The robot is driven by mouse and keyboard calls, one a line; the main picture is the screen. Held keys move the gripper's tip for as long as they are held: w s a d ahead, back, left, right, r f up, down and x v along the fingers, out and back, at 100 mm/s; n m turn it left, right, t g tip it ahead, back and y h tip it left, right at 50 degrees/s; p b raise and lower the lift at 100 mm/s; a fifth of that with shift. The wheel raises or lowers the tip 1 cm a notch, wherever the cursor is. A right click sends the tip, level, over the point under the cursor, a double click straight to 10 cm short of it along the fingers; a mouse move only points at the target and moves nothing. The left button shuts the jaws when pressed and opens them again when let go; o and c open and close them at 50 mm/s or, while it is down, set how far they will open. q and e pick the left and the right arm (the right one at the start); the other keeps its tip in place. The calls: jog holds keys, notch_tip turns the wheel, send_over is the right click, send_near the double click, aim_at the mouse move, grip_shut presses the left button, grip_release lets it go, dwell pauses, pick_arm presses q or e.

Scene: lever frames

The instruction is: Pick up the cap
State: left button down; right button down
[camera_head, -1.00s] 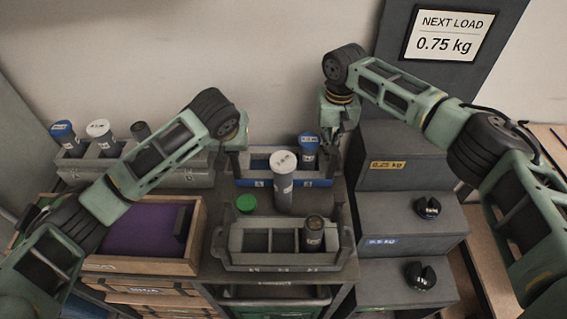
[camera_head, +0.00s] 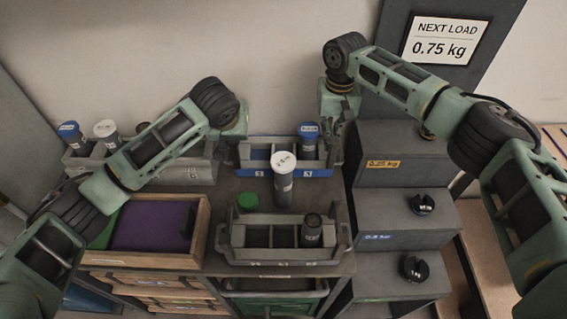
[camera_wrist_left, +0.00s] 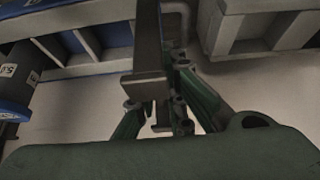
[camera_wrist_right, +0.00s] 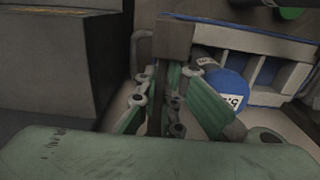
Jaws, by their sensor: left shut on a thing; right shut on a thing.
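The green cap (camera_head: 248,200) lies on the dark table top, left of a tall white-topped cylinder (camera_head: 284,180). My left gripper (camera_head: 234,142) is at the left end of the blue rack (camera_head: 283,172). In the left wrist view its fingers (camera_wrist_left: 160,95) are shut on a grey handle, partly hidden. My right gripper (camera_head: 340,130) is at the rack's right end. In the right wrist view its fingers (camera_wrist_right: 165,75) are shut on the handle there. A blue-capped cylinder (camera_head: 309,140) stands in the rack's right part. Neither gripper touches the green cap.
A grey rack (camera_head: 280,254) holding a dark cylinder (camera_head: 312,232) stands at the front. Another grey rack (camera_head: 190,172) is at the back left. A wooden tray (camera_head: 150,263) with purple lining sits left. Dark steps (camera_head: 405,235) bearing black weights rise right.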

pick_arm(q)
jog(key=shift+s+d, duration=0.1)
jog(key=shift+d, duration=0.2)
pick_arm(e)
jog(key=shift+w+a+r, duration=0.1)
jog(key=shift+a+r, duration=0.05)
jog(key=shift+a, duration=0.1)
jog(key=shift+w, duration=0.1)
pick_arm(q)
jog(key=shift+w+f, duration=0.1)
jog(key=shift+w, duration=0.2)
pick_arm(e)
jog(key=shift+w, duration=0.2)
jog(key=shift+a, duration=0.1)
pick_arm(q)
jog(key=shift+s+f, duration=0.1)
jog(key=shift+s, duration=0.1)
pick_arm(e)
jog(key=shift+s+f, duration=0.15)
jog(key=shift+f, duration=0.05)
